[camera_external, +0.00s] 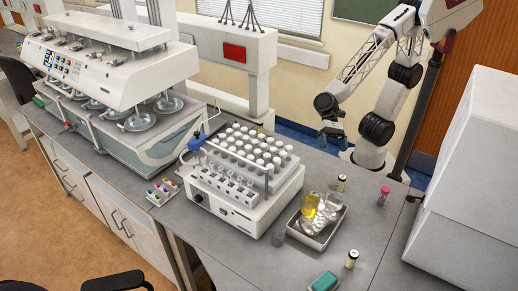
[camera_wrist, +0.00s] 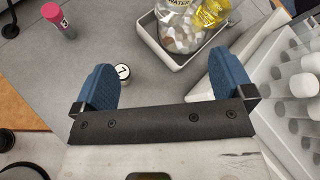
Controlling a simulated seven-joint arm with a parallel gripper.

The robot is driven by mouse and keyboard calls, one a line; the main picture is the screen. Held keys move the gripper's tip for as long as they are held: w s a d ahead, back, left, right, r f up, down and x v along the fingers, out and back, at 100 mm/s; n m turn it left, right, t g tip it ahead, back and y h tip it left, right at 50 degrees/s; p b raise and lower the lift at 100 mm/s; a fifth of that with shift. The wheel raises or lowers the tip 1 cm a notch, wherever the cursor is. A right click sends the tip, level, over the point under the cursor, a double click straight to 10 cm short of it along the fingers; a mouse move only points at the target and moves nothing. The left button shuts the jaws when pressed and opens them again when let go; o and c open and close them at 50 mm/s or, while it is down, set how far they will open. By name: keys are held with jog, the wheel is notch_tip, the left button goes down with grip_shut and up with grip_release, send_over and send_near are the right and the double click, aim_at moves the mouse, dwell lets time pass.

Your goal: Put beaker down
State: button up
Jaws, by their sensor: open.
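My gripper (camera_external: 335,132) is raised near the back edge of the bench, behind the tray and apart from everything. In the wrist view my gripper (camera_wrist: 165,80) has its two blue fingers spread wide with nothing between them. The tray (camera_wrist: 150,30) holds a clear vessel with pale tablets (camera_wrist: 181,32) and a yellow labelled item (camera_wrist: 211,12). The small clear beaker cannot be made out in the wrist view.
A small vial with a black-and-white cap (camera_wrist: 122,72) stands beside the tray, below my gripper. A pink-capped vial (camera_external: 384,195) stands to the right. Another vial (camera_external: 352,259) and a green box (camera_external: 324,282) are near the front. White tubes (camera_wrist: 300,80) crowd the wrist view's right.

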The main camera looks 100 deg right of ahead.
jog(key=s+d+n+h, duration=0.4)
jog(key=d, duration=0.7)
jog(key=s+d+r+n+t+h, duration=0.1)
jog(key=s+d+n+h, duration=0.3)
jog(key=d, duration=0.7)
jog(key=s+d+n+h, duration=0.4)
jog(key=d+n, duration=0.2)
jog(key=d, duration=0.5)
jog(key=shift+s+d+r+h, duration=0.2)
jog(key=shift+s+d+h, duration=0.05)
jog(key=shift+d+h, duration=0.05)
dwell(4.4)
